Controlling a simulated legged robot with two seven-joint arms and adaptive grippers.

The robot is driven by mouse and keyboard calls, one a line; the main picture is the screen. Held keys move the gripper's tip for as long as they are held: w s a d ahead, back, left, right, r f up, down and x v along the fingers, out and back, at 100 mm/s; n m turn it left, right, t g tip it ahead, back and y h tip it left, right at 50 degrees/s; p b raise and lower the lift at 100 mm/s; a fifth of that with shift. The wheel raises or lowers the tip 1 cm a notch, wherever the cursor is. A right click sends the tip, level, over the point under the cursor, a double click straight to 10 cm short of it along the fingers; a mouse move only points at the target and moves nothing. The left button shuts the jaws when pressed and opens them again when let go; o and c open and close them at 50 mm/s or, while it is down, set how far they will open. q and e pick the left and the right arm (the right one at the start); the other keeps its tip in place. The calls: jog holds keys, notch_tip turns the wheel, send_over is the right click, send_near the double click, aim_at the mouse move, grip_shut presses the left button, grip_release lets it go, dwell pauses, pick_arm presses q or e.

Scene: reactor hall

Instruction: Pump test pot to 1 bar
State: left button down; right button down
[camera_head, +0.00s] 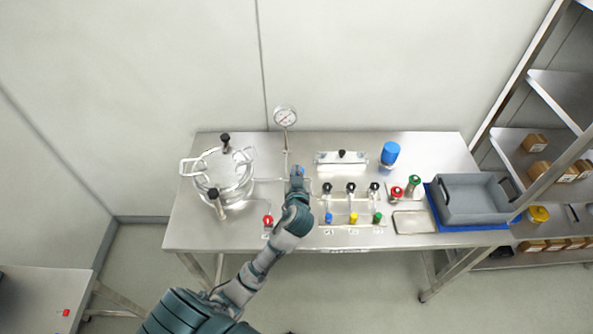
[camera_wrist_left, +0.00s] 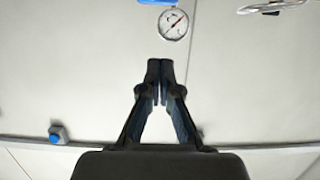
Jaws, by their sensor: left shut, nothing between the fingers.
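The steel test pot (camera_head: 222,172), with black knobs and side handles, stands at the left of the steel table. A round pressure gauge (camera_head: 285,117) stands on a thin stem behind it; the gauge also shows in the left wrist view (camera_wrist_left: 173,23), with a red needle whose reading is too small to tell. My left gripper (camera_head: 297,172) is over the table, just right of the gauge stem. In the left wrist view its fingers (camera_wrist_left: 160,66) are together and empty. Part of the table beneath my arm is hidden. My right gripper is not in view.
A red valve handle (camera_head: 267,220) is left of my forearm. Several black-topped valves (camera_head: 351,188) stand to the right. A blue-capped container (camera_head: 390,153), a small tray (camera_head: 413,222) and a grey bin (camera_head: 474,199) are farther right. Shelves (camera_head: 565,95) stand beyond the table.

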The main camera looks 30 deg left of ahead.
pick_arm(q)
jog(key=w+f, duration=0.1)
jog(key=w+a+f, duration=0.1)
jog(key=w+f+p, duration=0.1)
jog(key=f, duration=0.1)
jog(key=shift+w+a, duration=0.35)
jog(key=shift+f, duration=0.55)
jog(key=shift+a, duration=0.1)
